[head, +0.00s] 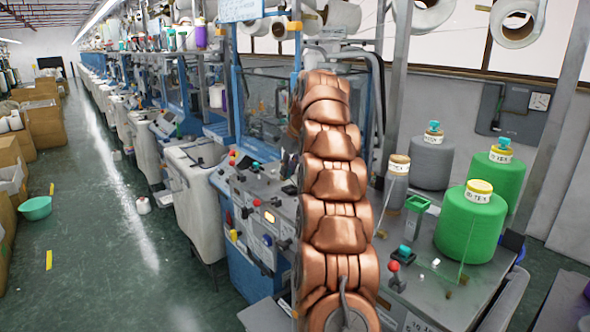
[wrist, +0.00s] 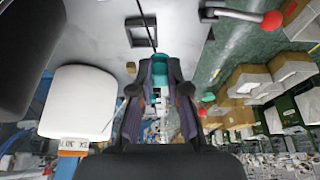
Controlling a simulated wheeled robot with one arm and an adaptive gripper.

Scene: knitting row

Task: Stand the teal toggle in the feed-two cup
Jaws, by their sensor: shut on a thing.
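My gripper (wrist: 159,85) shows in the wrist view. Its dark fingers are closed on the teal toggle (wrist: 160,69), held between the fingertips. The fingers hide part of the toggle. In the head view my copper arm fills the middle, and I cannot make out the gripper. A grey square-rimmed opening (wrist: 135,24) lies on a grey surface beyond the fingertips in the wrist view. I can read no feed-two mark, so I cannot tell whether it is the feed-two cup. A green square-topped holder (head: 417,204) stands right of my arm in the head view.
A red-knobbed lever (head: 394,266) and a teal-topped part (head: 404,250) stand on the right-hand worktop. Green yarn cones (head: 470,225) and a grey cone (head: 432,160) stand behind. A white cone (wrist: 80,102) is left of my gripper. The aisle floor (head: 110,220) is mostly open.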

